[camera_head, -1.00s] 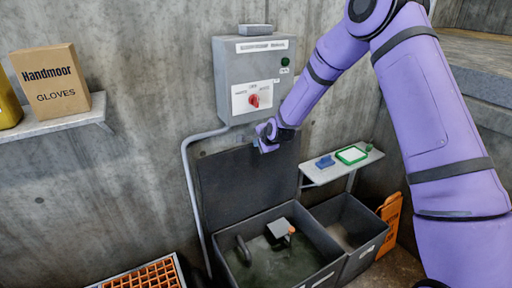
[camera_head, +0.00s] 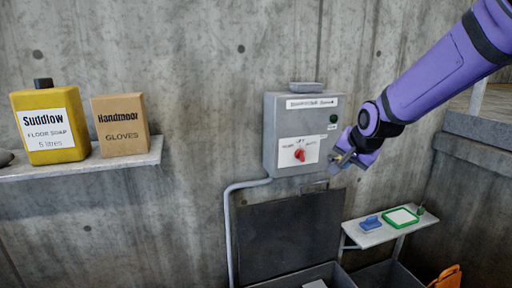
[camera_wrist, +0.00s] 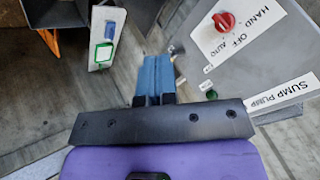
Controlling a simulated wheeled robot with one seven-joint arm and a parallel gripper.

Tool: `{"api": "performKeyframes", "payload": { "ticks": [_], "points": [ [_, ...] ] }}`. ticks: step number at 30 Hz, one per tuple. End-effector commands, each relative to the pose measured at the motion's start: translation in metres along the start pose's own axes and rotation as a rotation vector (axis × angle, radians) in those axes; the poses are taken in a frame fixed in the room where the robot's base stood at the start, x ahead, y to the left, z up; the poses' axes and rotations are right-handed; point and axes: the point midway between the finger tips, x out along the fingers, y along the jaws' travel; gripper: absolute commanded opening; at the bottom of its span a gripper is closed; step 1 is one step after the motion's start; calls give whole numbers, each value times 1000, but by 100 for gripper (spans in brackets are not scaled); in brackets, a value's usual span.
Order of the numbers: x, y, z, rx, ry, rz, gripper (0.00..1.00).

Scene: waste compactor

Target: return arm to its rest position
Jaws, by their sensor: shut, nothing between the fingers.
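My gripper (camera_head: 341,160) is at the end of my purple arm, close to the right side of the grey control box (camera_head: 270,135). Its fingers are shut and empty; they show together in the wrist view (camera_wrist: 155,80). The box has a red rotary switch (camera_head: 300,155) on a white label and a green button (camera_head: 333,118). In the wrist view the red switch (camera_wrist: 224,21) lies to the right of the fingers, with the words HAND, OFF and AUTO. I cannot tell whether the gripper touches the box.
A shelf (camera_head: 80,169) at left holds a yellow soap container (camera_head: 50,125) and a gloves box (camera_head: 120,125). Below the control box are a dark raised lid (camera_head: 290,235) and bins. A small shelf (camera_head: 385,232) holds a blue item and a green-framed item. A conduit (camera_head: 229,230) runs down the wall.

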Motion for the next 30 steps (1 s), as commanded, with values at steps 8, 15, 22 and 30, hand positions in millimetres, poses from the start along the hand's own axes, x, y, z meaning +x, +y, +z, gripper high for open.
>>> {"api": "performKeyframes", "payload": {
  "ticks": [8, 15, 22, 30],
  "points": [
    [-96, 36, 22, -200, -14, 68, 0],
    [-166, 76, 54, -360, -50, 116, 0],
    [-221, 118, 94, -503, -97, 142, 0],
    [-256, 154, 132, -620, -148, 148, 0]
  ]
}}
